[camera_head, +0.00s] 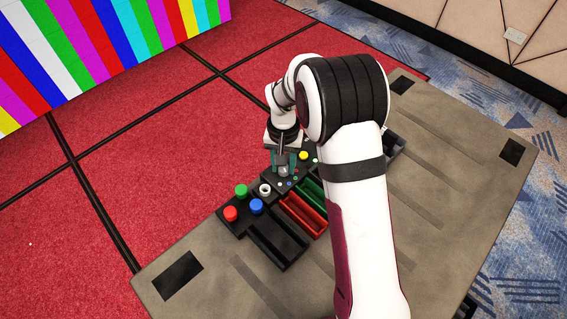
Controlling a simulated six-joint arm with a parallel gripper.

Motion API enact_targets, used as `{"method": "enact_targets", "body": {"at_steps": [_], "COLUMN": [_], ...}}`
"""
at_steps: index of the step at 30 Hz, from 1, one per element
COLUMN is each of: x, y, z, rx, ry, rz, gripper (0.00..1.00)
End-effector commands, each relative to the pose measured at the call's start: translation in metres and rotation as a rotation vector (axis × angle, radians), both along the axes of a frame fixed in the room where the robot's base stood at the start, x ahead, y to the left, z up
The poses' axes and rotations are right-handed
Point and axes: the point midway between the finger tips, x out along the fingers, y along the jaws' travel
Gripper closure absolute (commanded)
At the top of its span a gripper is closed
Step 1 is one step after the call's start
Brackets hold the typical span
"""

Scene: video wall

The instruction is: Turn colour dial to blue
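My gripper (285,165) points down over a dark control panel (268,176) at the middle of the table. Its two greenish fingers stand apart, with a pale grey part between their tips that may be the colour dial. I cannot tell whether the fingers touch it. Small coloured dots, among them blue, red and white, show on the panel just below the fingertips. The dial's pointer and setting are too small and too covered to read.
Red (230,213), green (241,190) and blue (256,206) buttons and a white ring-shaped knob (265,189) sit left of my gripper. A yellow button (303,155) is close on its right. Black, red and green trays line the near side. A striped video wall (110,45) stands behind.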

Motion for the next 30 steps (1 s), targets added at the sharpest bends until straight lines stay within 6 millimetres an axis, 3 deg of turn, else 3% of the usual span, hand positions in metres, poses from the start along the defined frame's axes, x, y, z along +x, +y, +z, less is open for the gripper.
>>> {"method": "enact_targets", "body": {"at_steps": [1,6,14,17,30], "x": [0.0,0.0,0.0,0.001,0.0], "y": [0.0,0.0,0.0,0.0,0.0], "z": [0.001,0.001,0.001,0.01,0.134], "rx": [0.0,0.0,0.0,0.001,0.002], "ry": [0.0,0.0,0.0,-0.002,-0.003], "rz": [-0.001,0.0,0.0,0.0,-0.001], "gripper": [0.57,0.31,0.31,0.31,0.31]}}
